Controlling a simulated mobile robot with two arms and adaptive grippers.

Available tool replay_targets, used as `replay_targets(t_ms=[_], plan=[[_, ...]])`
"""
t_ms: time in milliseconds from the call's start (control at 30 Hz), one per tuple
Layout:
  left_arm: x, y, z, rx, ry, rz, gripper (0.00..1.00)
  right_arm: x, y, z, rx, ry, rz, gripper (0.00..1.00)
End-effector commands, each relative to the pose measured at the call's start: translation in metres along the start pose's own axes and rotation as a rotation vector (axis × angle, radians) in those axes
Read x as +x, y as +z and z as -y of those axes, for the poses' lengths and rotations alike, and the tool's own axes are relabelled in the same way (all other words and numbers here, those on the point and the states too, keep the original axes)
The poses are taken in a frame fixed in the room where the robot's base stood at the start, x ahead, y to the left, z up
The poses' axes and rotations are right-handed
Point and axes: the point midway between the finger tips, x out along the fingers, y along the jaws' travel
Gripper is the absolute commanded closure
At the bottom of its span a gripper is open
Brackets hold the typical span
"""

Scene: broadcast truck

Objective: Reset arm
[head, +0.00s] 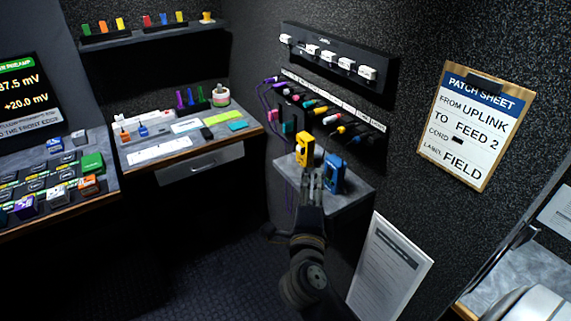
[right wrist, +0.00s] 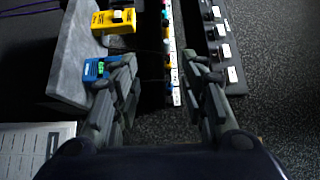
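My right gripper (head: 312,178) reaches up over a small grey shelf (head: 352,196) by the wall in the head view. In the right wrist view its two fingers (right wrist: 163,68) are spread apart with nothing between them. A yellow device (head: 304,149) and a blue device (head: 334,172) stand on the shelf. In the right wrist view the yellow device (right wrist: 113,21) is farther off, and the blue device (right wrist: 97,70) is close beside the left finger; I cannot tell whether they touch. My left gripper is not in view.
A patch panel (head: 335,110) with coloured plugs and hanging cords is on the wall behind the shelf. A black rack (head: 335,62) with white plugs is above it. A patch sheet (head: 471,122) hangs at right. A desk (head: 255,130) stands left; open floor lies below.

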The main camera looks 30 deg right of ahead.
Motion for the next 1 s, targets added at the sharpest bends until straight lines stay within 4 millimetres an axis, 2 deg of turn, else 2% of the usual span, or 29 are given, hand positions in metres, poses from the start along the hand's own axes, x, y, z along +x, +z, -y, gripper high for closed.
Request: replay_targets(t_ms=[167, 267, 367, 467, 567, 733, 800, 867, 900, 1000], plan=[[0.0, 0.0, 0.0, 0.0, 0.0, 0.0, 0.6, 0.0, 0.0, -0.001, -0.003, -0.001, -0.001, 0.6], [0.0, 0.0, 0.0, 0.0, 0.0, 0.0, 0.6, 0.003, 0.003, -0.008, -0.042, -0.014, 0.001, 0.6], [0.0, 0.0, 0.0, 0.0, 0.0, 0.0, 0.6, 0.007, 0.011, -0.029, -0.152, -0.053, 0.017, 0.6], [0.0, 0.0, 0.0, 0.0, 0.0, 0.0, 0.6, 0.01, 0.029, -0.066, -0.33, -0.104, 0.074, 0.6], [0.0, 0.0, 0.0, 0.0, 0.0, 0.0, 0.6, 0.005, 0.052, -0.12, -0.536, -0.138, 0.181, 0.6], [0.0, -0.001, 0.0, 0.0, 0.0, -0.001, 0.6, -0.027, 0.081, -0.238, -0.871, -0.127, 0.438, 0.6], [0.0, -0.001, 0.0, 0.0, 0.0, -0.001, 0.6, -0.047, 0.084, -0.288, -0.987, -0.099, 0.55, 0.6], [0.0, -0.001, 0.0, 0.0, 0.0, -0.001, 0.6, -0.066, 0.083, -0.33, -1.077, -0.069, 0.645, 0.6], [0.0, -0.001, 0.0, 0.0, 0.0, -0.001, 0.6, -0.08, 0.079, -0.357, -1.133, -0.045, 0.709, 0.6], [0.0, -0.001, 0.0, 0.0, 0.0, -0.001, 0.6, -0.119, 0.064, -0.422, -1.262, 0.025, 0.866, 0.6]])
